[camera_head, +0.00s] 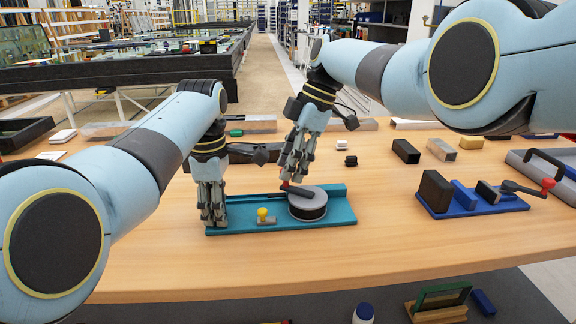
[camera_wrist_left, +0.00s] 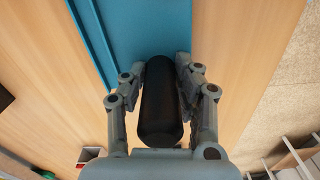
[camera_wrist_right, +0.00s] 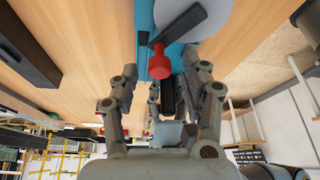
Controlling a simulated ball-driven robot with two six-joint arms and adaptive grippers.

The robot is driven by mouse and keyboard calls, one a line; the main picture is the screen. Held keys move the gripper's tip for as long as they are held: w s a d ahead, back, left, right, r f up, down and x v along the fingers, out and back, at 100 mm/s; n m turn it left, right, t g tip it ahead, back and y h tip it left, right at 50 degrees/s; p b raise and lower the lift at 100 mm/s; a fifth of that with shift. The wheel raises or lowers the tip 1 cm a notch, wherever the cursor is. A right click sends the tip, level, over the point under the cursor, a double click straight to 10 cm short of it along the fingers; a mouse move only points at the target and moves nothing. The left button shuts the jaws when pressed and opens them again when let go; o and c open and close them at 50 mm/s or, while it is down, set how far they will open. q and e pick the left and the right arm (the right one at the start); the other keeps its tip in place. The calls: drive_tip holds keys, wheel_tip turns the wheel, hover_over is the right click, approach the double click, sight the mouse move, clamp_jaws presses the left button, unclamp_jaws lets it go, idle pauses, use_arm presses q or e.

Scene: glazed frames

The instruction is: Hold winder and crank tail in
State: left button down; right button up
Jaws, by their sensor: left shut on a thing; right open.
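The winder has a flat teal base (camera_head: 338,212) on the wooden table and a pale grey reel (camera_head: 308,206) on top. A dark crank arm (camera_wrist_right: 183,24) with a red knob (camera_wrist_right: 159,62) lies over the reel. My left gripper (camera_head: 213,220) is shut on a black handle (camera_wrist_left: 162,105) at the base's left end. My right gripper (camera_head: 291,178) is open, pointing down just above the red knob; the knob shows ahead of its fingers in the right wrist view, and contact is unclear. I cannot make out a tail.
A small yellow-topped piece (camera_head: 262,212) sits on the base between my grippers. A blue fixture (camera_head: 470,206) with dark blocks and another red-knobbed crank stands to the right, beside a grey tray (camera_head: 545,180). Small blocks lie at the back. The table's front strip is clear.

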drive_tip(key=shift+a+f, duration=0.15)
drive_tip(key=shift+f, duration=0.25)
clamp_jaws()
drive_tip(key=m, duration=0.2)
drive_tip(key=w+d+m+t, duration=0.1)
drive_tip(key=m+t, duration=0.1)
drive_tip(key=m, duration=0.1)
drive_tip(key=shift+w+d+m, duration=0.2)
drive_tip(key=shift+d+m, duration=0.1)
drive_tip(key=shift+d, duration=0.1)
drive_tip(key=m, duration=0.1)
drive_tip(key=d+m+t, duration=0.1)
drive_tip(key=m, duration=0.1)
drive_tip(key=shift+w+d+t+h, duration=0.15)
drive_tip(key=shift+w+t+h, duration=0.05)
drive_tip(key=shift+t+h, duration=0.1)
drive_tip(key=shift+d+m+h, duration=0.3)
drive_tip(key=shift+d+m, duration=0.15)
drive_tip(key=shift+m, duration=0.75)
drive_tip(key=shift+t, duration=0.3)
